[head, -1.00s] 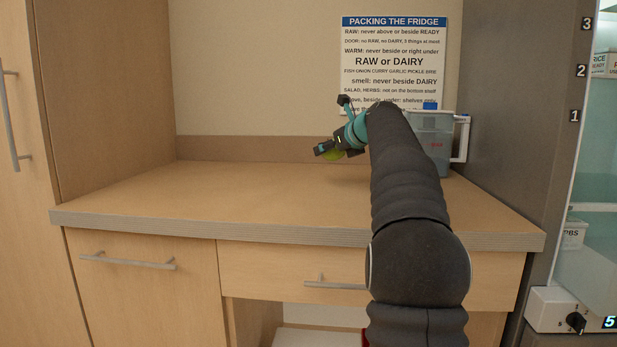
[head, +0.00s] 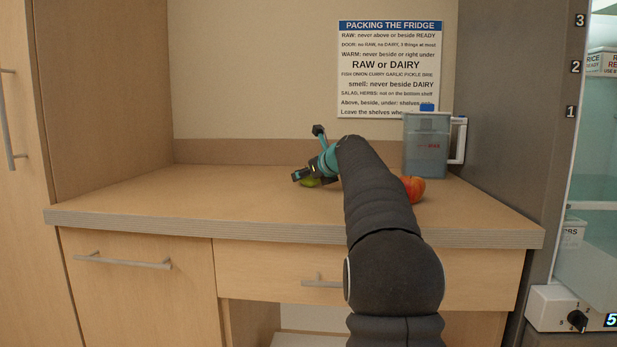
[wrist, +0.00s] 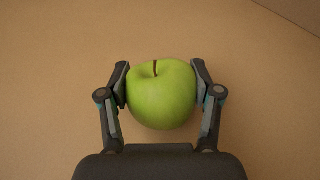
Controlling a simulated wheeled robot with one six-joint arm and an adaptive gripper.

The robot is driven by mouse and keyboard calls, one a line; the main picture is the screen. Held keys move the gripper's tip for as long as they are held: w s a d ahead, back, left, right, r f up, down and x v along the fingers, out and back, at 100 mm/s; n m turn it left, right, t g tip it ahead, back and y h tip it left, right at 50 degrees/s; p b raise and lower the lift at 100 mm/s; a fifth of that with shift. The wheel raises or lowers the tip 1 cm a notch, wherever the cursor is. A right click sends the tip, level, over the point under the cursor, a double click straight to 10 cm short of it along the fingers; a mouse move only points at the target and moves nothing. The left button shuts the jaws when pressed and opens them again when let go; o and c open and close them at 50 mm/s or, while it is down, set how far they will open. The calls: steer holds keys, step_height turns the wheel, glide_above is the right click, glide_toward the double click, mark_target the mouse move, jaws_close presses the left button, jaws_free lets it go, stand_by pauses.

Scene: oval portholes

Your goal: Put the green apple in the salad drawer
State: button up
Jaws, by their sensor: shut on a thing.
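The green apple (wrist: 161,98) is between the two fingers of my gripper (wrist: 162,88) in the wrist view, its stem toward the camera. My gripper is shut on it, with a finger pad against each side. No salad drawer can be made out; only part of the fridge interior (head: 592,140) shows at the right edge.
A red-orange fruit (head: 414,188) lies on the counter (head: 220,200), partly behind my arm. A clear jug (head: 427,150) with a blue lid stands at the back right. A rules sign (head: 388,70) hangs on the wall. White tubs (head: 603,63) sit in the fridge. The left counter is clear.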

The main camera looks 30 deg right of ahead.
steer(key=shift+f, duration=0.1)
steer(key=o, duration=1.2)
